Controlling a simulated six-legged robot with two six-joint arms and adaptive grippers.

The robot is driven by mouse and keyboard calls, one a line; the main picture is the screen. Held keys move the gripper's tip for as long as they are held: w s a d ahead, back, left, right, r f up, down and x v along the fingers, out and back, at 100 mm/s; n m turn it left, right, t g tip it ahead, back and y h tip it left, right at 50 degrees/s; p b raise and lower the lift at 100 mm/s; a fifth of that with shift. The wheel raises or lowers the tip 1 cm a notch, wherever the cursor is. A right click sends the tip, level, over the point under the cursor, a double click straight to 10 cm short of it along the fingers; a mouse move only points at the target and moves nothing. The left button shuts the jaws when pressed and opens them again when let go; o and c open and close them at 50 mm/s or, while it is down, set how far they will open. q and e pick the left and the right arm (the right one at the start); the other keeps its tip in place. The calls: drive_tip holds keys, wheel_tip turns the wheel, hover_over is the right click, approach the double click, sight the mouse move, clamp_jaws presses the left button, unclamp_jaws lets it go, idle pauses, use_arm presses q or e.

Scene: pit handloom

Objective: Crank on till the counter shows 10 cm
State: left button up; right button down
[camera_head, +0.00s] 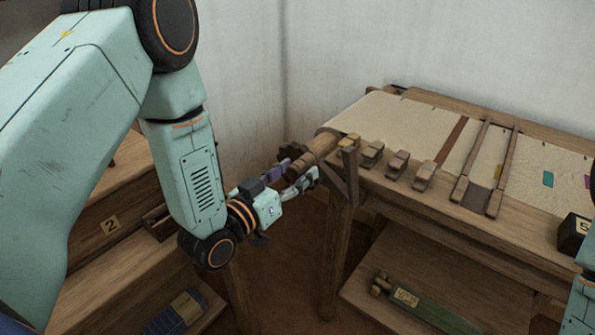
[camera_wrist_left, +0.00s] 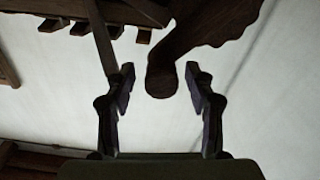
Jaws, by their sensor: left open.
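My left gripper (camera_head: 298,174) is open at the left end of the loom's wooden beam (camera_head: 316,147). In the left wrist view its two fingers (camera_wrist_left: 160,88) stand on either side of the round end of a dark wooden crank handle (camera_wrist_left: 162,80). A gap shows on each side, so the fingers are not closed on it. Pale cloth (camera_head: 400,125) lies across the loom (camera_head: 440,199). My right gripper is out of view.
Wooden pegs (camera_head: 397,163) and two slats (camera_head: 472,160) sit along the loom's front. A green-topped tool with a tag (camera_head: 430,312) lies on the lower shelf.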

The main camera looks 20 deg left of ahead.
use_arm(q)
drive_tip(key=shift+w+d, duration=0.1)
drive_tip(key=shift+w, duration=0.6)
drive_tip(key=shift+c, duration=0.4)
clamp_jaws()
